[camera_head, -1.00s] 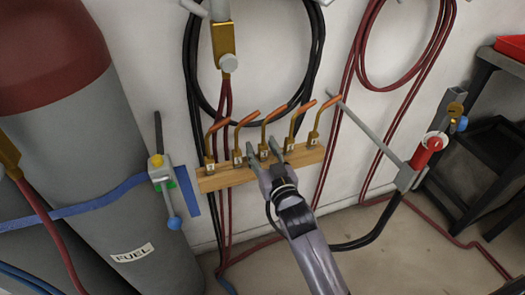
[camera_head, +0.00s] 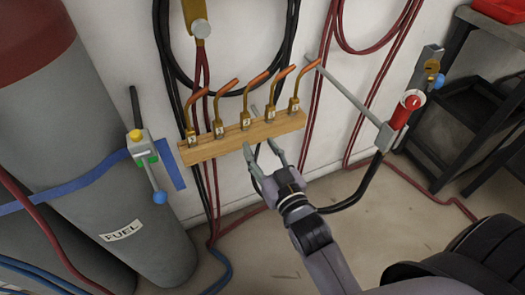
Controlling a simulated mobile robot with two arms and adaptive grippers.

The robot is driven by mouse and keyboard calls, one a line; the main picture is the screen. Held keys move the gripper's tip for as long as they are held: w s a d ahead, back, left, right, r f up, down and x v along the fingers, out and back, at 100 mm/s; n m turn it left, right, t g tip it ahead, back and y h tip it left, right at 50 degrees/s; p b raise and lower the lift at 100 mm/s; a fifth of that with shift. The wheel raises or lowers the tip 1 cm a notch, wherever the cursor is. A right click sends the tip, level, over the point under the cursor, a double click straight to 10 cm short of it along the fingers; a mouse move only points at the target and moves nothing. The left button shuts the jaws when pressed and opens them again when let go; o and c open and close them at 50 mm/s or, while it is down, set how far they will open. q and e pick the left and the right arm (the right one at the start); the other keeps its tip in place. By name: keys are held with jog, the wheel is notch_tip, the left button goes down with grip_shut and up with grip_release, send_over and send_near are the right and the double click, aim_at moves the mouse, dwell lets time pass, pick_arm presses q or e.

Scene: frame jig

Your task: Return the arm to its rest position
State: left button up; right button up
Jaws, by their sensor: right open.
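My right gripper (camera_head: 262,148) is open and empty in the head view. Its fingers point up, just below and in front of a wooden rack (camera_head: 205,151) on the white wall. My right arm (camera_head: 318,240) reaches up to it from the lower right. The rack holds a row of several brass and copper torch tips (camera_head: 246,103), each upright with its bent copper end leaning to the right and a small number label at its base. My left gripper is not in view.
Grey cylinders (camera_head: 95,170) with a FUEL label stand at left behind a blue strap (camera_head: 70,188). A red-handled torch (camera_head: 404,110) sits in a holder at right. A dark shelf cart (camera_head: 490,110) stands far right. Hoses hang on the wall. Bare floor (camera_head: 270,262) shows below the rack.

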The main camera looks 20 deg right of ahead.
jog(key=shift+s, duration=0.25)
dwell(0.3)
